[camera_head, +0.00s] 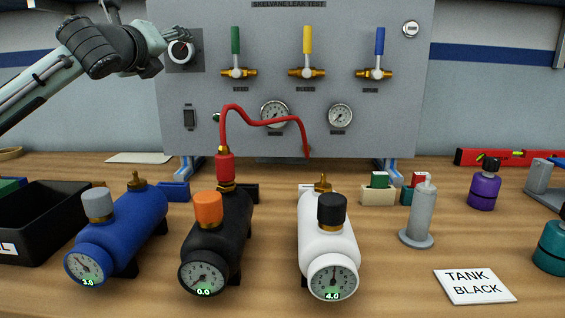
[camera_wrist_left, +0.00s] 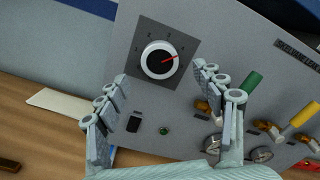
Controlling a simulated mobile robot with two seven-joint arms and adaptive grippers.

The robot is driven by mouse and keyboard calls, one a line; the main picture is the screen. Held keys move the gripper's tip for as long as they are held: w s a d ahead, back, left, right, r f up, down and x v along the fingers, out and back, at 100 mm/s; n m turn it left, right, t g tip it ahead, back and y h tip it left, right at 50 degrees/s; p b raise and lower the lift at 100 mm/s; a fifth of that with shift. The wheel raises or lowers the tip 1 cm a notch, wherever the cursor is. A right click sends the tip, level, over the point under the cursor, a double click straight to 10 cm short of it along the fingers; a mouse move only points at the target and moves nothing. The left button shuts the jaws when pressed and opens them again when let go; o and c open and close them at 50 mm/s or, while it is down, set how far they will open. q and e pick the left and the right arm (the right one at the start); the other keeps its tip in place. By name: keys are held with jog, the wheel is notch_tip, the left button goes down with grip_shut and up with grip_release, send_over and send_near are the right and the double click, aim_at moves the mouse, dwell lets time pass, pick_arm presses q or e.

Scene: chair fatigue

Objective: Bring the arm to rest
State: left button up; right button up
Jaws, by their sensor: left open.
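My left arm comes in from the upper left in the head view. Its gripper (camera_head: 172,42) is at the panel's upper left, by a round dial knob (camera_head: 181,53). In the left wrist view the two fingers of my left gripper (camera_wrist_left: 160,80) are spread wide with nothing between them. The white and black knob (camera_wrist_left: 160,60) with a red pointer sits on a dark square plate beyond the fingertips. Whether a finger touches the knob or plate is unclear. My right gripper is in neither view.
The grey test panel (camera_head: 240,140) stands at the back of the wooden bench. Blue (camera_head: 138,216), black (camera_head: 238,222) and white (camera_head: 325,228) tanks stand in front. A red hose (camera_head: 262,118) links the black tank to the panel. A black bin (camera_head: 40,215) is at left.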

aim_at(180, 51)
pick_arm(q)
jog(key=s, duration=0.8)
jog(key=w, duration=1.3)
jog(key=shift+d, duration=0.1)
jog(key=n, duration=0.4)
jog(key=shift+s+n, duration=0.25)
jog(key=shift+n, duration=0.15)
jog(key=n, duration=0.4)
jog(key=shift+n, duration=0.3)
jog(key=n, duration=0.7)
jog(key=shift+n, duration=0.9)
jog(key=shift+s+b, duration=0.3)
jog(key=shift+s, duration=1.6)
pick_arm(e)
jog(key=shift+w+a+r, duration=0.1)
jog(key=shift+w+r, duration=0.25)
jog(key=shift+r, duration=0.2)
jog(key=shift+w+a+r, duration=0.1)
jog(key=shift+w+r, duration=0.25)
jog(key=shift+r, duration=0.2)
